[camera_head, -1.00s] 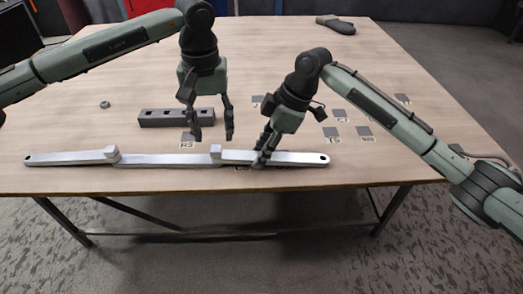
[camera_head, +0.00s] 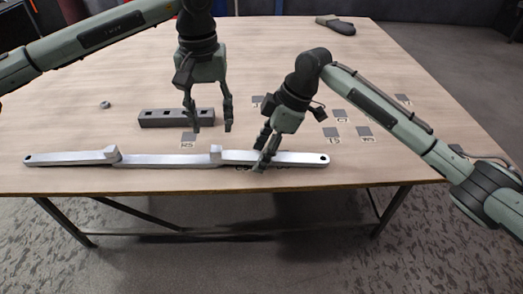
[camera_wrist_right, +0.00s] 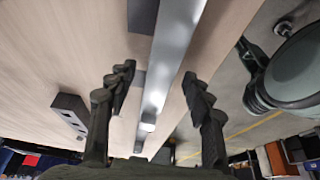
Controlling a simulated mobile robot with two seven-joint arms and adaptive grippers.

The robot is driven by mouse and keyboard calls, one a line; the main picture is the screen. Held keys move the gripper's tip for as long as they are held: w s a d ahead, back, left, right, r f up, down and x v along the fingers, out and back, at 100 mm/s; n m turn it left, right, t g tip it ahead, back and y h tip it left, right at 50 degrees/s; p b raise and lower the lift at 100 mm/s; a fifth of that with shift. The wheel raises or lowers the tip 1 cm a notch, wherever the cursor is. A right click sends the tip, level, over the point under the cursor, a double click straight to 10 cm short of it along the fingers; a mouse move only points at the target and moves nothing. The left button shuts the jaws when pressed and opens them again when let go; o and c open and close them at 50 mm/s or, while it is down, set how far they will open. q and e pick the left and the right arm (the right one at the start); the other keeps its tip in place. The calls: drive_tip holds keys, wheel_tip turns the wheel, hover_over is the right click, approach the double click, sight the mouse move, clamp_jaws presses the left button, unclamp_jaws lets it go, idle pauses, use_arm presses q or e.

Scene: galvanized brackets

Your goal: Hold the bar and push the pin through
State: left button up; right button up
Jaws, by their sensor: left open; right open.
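A long silver bar (camera_head: 170,160) lies along the front of the table, with two raised lugs and a dark hole at its right end. My right gripper (camera_head: 259,163) is low over the bar's right part, with its open fingers to either side of it. In the right wrist view the bar (camera_wrist_right: 171,50) runs between the two spread fingers (camera_wrist_right: 158,98), with gaps on both sides. My left gripper (camera_head: 212,128) is open and empty above the table, behind the bar and near a dark grey block (camera_head: 160,119) with square holes. I cannot make out a pin.
A small metal ring or nut (camera_head: 105,105) lies at the left. Several flat grey label squares (camera_head: 331,132) lie at the right. A dark item (camera_head: 336,24) lies at the back edge.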

sight(281, 157)
drive_tip(key=shift+r, duration=0.1)
drive_tip(key=v, duration=1.1)
drive_tip(key=shift+d+r, duration=0.15)
drive_tip(key=shift+r, duration=0.2)
